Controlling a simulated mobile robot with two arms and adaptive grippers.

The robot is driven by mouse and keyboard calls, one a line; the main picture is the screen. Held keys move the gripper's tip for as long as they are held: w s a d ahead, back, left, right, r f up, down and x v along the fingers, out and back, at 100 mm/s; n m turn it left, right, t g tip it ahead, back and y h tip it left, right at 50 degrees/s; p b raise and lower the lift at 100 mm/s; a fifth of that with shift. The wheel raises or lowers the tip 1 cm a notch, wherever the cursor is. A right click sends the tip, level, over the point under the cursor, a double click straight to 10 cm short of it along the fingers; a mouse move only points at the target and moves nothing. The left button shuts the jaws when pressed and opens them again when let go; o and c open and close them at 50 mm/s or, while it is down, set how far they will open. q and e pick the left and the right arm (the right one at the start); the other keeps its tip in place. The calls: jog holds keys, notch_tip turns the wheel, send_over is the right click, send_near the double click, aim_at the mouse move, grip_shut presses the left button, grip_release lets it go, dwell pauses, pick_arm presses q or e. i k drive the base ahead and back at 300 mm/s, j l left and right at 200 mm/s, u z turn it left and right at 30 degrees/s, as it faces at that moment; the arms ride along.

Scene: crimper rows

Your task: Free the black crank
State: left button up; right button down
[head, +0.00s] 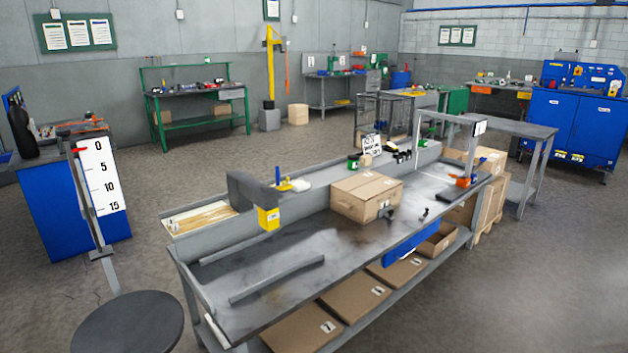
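A small black crank-like piece (425,213) stands on the grey workbench (330,245), right of a closed cardboard box (366,196). Another small dark piece (388,213) sits at the box's front right corner; I cannot tell whether it touches the box. Both are too small for me to tell which is the black crank, or what holds it. Neither of my grippers is in view.
A grey bar (277,280) lies on the bench's left part. A yellow block (268,218) hangs at the rear edge. Boxes (300,328) fill the lower shelf. A dark round stool (128,322) stands front left. Floor (540,290) on the right is clear.

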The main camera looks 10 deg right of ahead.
aim_at(421, 218)
jog(key=i+l, duration=0.2)
jog(key=i+l+u, duration=0.15)
jog(key=l, duration=0.25)
jog(key=i+l, duration=0.2)
jog(key=l, duration=0.15)
jog(key=i+l+u, duration=0.15)
jog(key=l, duration=0.2)
jog(key=i+l, duration=0.2)
jog(key=i+l+u, duration=0.1)
jog(key=l, duration=0.35)
jog(key=i+l+u, duration=0.1)
jog(key=l, duration=0.3)
jog(key=i+l, duration=0.15)
jog(key=l, duration=0.25)
jog(key=i+l, duration=0.15)
jog(key=l, duration=0.2)
jog(key=i+l, duration=0.15)
jog(key=l, duration=0.25)
jog(key=i+l, duration=0.2)
jog(key=l, duration=0.15)
jog(key=i+l, duration=0.15)
jog(key=l, duration=0.25)
